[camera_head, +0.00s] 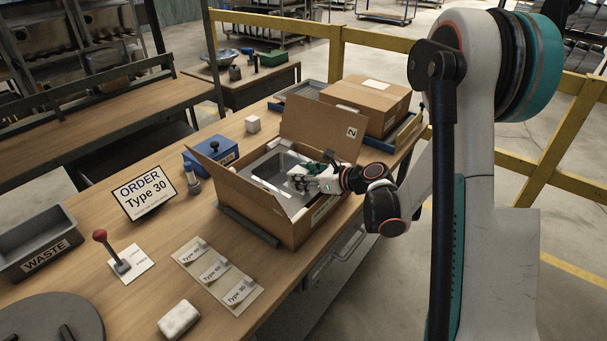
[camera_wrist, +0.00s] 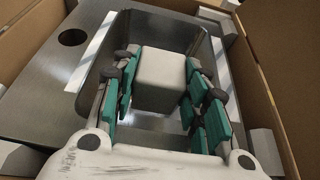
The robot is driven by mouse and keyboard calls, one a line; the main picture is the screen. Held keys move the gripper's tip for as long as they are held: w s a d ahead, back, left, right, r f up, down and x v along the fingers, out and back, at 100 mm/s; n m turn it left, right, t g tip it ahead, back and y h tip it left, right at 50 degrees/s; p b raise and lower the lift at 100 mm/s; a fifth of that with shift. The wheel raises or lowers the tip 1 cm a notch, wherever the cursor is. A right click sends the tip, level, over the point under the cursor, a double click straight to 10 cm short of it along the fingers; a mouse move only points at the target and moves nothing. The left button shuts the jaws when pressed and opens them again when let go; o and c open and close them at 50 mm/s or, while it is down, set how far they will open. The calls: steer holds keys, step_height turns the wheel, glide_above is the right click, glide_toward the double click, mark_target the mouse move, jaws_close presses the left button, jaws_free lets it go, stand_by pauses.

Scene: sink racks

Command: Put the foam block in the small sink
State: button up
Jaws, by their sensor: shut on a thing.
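The foam block (camera_wrist: 165,80) is a pale grey-white cube between my gripper's fingers. My gripper (camera_wrist: 161,66) is shut on it, with teal pads on both sides. In the wrist view, the block is over or within the opening of the small sink (camera_wrist: 205,48), a steel basin set in a flat sheet with a round hole. I cannot tell whether the block touches the bottom. The sink (camera_head: 262,168) lies inside an open cardboard box (camera_head: 298,228). In the head view, my gripper (camera_head: 299,182) reaches into this box from the right and mostly hides the block.
The box's raised flaps (camera_head: 318,130) stand around the sink. A white cube (camera_head: 253,124) sits behind it, and a blue device (camera_head: 211,155) to its left. A closed box (camera_head: 366,97) is beyond. A white block (camera_head: 179,319) lies on the front of the bench.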

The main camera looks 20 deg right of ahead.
steer(key=o, duration=0.8)
steer(key=shift+r, duration=0.1)
steer(key=shift+r, duration=0.3)
steer(key=p+v, duration=0.3)
steer(key=v, duration=0.7)
steer(key=shift+s+d+r, duration=0.2)
steer(key=shift+s+r, duration=0.05)
steer(key=shift+r, duration=0.05)
steer(key=shift+s+d+r, duration=0.2)
steer(key=shift+s+d, duration=0.15)
steer(key=shift+s, duration=0.2)
